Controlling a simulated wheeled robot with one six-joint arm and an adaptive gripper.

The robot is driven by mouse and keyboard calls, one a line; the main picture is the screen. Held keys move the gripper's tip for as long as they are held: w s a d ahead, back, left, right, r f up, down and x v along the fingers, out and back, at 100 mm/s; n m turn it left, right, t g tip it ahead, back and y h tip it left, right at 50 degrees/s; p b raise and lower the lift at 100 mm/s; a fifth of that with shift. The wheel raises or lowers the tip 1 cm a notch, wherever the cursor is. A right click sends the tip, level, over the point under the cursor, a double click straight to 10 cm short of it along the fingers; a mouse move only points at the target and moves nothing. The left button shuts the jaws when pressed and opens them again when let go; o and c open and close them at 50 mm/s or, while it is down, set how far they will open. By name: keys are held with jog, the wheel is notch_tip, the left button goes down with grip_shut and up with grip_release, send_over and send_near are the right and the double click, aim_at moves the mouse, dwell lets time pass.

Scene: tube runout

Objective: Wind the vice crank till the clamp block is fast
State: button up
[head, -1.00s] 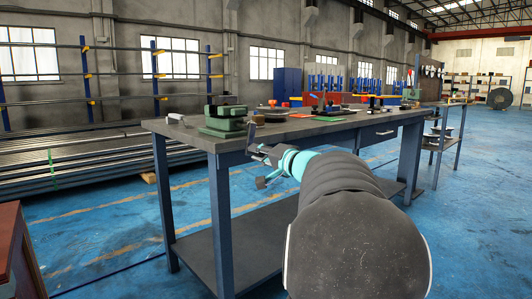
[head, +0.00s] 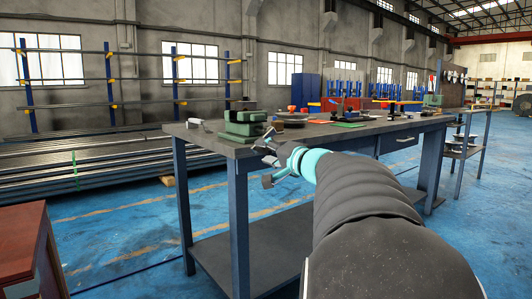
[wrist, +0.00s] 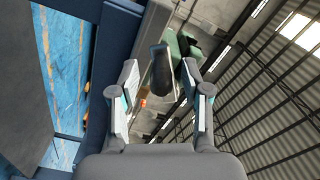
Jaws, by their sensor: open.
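The green vice (head: 243,127) stands at the near left corner of the workbench top, and part of it shows in the wrist view (wrist: 185,45). A dark rounded handle, which looks like the crank grip (wrist: 160,68), points toward the wrist camera between the two fingers. My gripper (wrist: 162,85) is open, with one finger on each side of that handle. I cannot tell whether either finger touches it. In the head view my gripper (head: 268,160) is at the bench's front edge, just in front of the vice. The clamp block cannot be made out.
The workbench (head: 300,137) has tools and trays further along its top. A light metal handle-like item (head: 199,124) lies left of the vice. A red-brown cabinet (head: 25,245) stands at near left, a pipe rack (head: 80,160) behind. Blue floor (head: 120,225) is open between.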

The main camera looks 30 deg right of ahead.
jog(key=shift+s+d, duration=0.15)
jog(key=shift+s, duration=1.2)
jog(key=shift+s+d, duration=0.1)
jog(key=shift+s, duration=1.25)
jog(key=s, duration=1.2)
jog(key=w+a+f+n+g+y+p, duration=0.2)
jog(key=a+f+g+p, duration=0.3)
jog(key=a, duration=0.6)
jog(key=w+a+f+n+g+y, duration=0.1)
jog(key=a+f+n+g+y, duration=0.2)
jog(key=a+f, duration=0.55)
jog(key=s+a+f+n+g+h+p, duration=0.1)
jog(key=s+a+n+g+h+p, duration=0.1)
jog(key=s, duration=0.5)
jog(key=s+a+f+n+g+h+p, duration=0.2)
jog(key=s+a+n+h+p, duration=0.1)
jog(key=s, duration=0.4)
jog(key=a+n+h, duration=0.1)
jog(key=a+n, duration=0.1)
jog(key=shift+s+a+f+p, duration=0.2)
jog(key=shift+a+f+p, duration=0.05)
jog(key=shift+a+p, duration=0.15)
